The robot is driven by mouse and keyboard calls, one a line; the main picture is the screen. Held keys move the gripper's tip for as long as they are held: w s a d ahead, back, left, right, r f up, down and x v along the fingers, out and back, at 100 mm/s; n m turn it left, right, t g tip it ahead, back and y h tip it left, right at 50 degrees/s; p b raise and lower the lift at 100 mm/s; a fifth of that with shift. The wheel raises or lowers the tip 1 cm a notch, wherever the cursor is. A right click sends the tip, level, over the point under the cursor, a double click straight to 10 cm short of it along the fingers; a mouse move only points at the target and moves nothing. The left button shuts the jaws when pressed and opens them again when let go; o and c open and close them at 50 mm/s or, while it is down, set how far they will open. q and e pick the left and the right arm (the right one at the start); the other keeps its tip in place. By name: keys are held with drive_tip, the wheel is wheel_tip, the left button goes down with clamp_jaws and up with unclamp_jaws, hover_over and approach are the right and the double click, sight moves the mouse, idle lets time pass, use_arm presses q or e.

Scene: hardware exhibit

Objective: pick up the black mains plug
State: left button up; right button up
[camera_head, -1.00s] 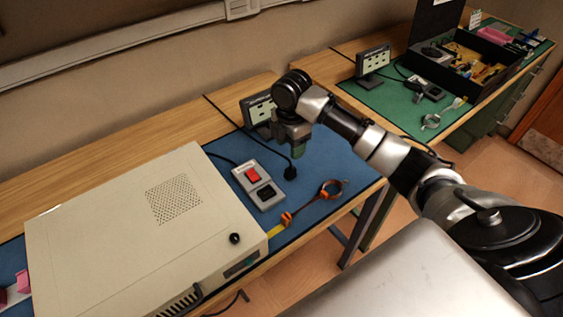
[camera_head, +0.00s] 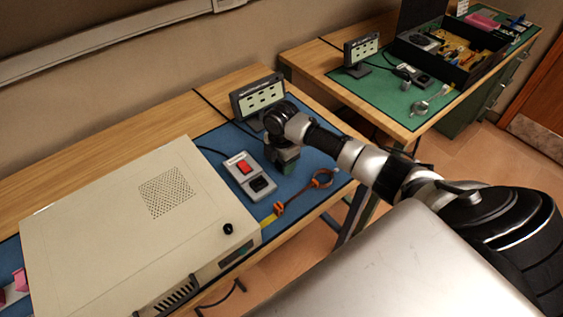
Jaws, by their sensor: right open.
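My right gripper (camera_head: 286,163) points down low over the blue mat (camera_head: 216,139), just right of the grey switch-and-socket box. My gripper and wrist cover the spot where the black mains plug lies, so I cannot see the plug now, nor whether the fingers touch it. The fingers are open, though their gap is hard to see from here. My left gripper is not in view.
The grey box (camera_head: 237,164) has a red switch and a dark socket. A large beige case (camera_head: 105,225) stands to the left. A small display (camera_head: 258,97) stands behind my gripper. An orange-handled ring tool (camera_head: 303,192) lies near the mat's front edge.

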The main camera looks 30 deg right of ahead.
drive_tip(key=c, duration=0.8)
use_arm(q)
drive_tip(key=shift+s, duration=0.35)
use_arm(e)
drive_tip(key=shift+r, duration=0.1)
